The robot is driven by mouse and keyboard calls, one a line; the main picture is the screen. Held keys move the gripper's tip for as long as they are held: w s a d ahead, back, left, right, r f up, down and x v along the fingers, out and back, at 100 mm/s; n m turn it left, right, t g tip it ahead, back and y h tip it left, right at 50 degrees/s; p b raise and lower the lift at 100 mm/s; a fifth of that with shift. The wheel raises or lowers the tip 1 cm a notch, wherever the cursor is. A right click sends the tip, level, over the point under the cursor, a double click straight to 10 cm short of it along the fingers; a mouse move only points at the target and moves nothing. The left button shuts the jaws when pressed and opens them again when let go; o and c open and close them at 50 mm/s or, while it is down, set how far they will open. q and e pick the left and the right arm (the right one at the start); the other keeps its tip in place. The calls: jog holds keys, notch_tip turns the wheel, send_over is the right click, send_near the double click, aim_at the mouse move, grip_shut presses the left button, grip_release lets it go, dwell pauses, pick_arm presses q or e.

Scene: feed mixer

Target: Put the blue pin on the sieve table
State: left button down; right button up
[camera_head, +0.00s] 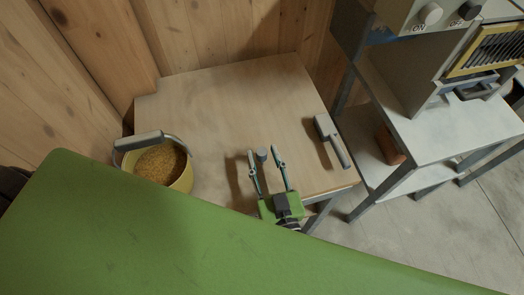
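A small grey-blue upright peg (262,157), which looks like the blue pin, shows at the wooden-topped table (210,105). My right gripper (263,151) is green with two dark fingers and is open over the front of this table. The peg shows between the fingertips, closer to the left finger; I cannot tell whether it touches. Its lower end is hard to make out. My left gripper is not in view. No label shows which table is the sieve table.
A yellow bucket of grain (160,165) with a grey handle stands at the table's left. A grey-headed tool (332,140) lies at its right edge. A grey shelf unit (425,125) with ON/OFF knobs stands at right, with a brown block (390,145) lower down. The table's middle is clear.

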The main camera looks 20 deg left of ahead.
jog(key=b+v, duration=0.1)
jog(key=v, duration=0.9)
jog(key=shift+d, duration=0.1)
